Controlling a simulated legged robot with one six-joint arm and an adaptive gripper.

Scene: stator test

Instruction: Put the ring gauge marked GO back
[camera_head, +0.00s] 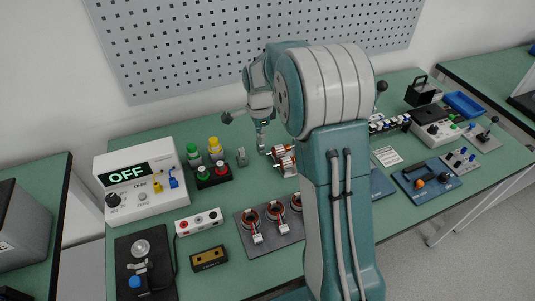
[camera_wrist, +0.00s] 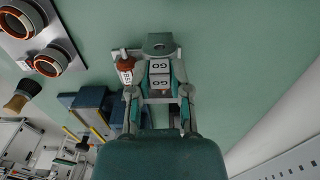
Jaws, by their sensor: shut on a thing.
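In the wrist view, my gripper (camera_wrist: 160,98) is shut on the ring gauge (camera_wrist: 158,44), with its fingers on both sides of the handle. In the head view, my gripper (camera_head: 262,143) hangs over the back of the green bench, left of my big upper arm. There the gauge is too small to make out clearly. A red-brown piece with a white tag (camera_wrist: 126,68) shows beside the left finger in the wrist view; I cannot tell whether they touch.
In the head view, a copper-coloured part (camera_head: 284,160) is close right of my gripper, and a small grey-green piece (camera_head: 242,157) is to its left. A grey plate with ring-shaped coils (camera_head: 269,239) lies in front. My arm hides the bench behind it.

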